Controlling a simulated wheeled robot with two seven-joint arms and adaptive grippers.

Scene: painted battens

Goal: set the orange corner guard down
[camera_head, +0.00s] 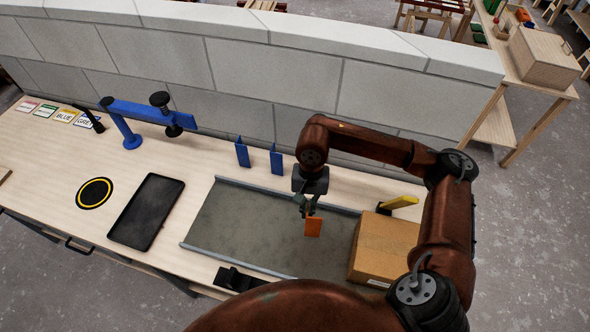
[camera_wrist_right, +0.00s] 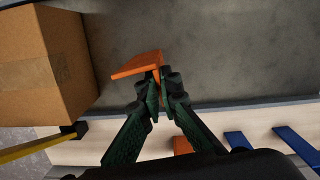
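My right gripper (camera_head: 309,208) is above the grey bed (camera_head: 235,228) between two rails, pointing down. It is shut on an orange corner guard (camera_head: 313,227), an angled piece. In the right wrist view the guard (camera_wrist_right: 138,65) sticks out from between the fingertips (camera_wrist_right: 160,82). The bed (camera_wrist_right: 220,50) shows behind it; I cannot tell the gap between guard and bed. A second orange piece (camera_wrist_right: 183,145) lies beyond the rail in the wrist view, partly hidden by the gripper. My left gripper is not in view.
A cardboard box (camera_head: 385,247) stands on the bed's right end, with a yellow piece (camera_head: 398,203) behind it. Two blue pieces (camera_head: 242,153) stand behind the far rail. A black tray (camera_head: 147,212) and blue clamp (camera_head: 150,112) are left. The bed's left part is clear.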

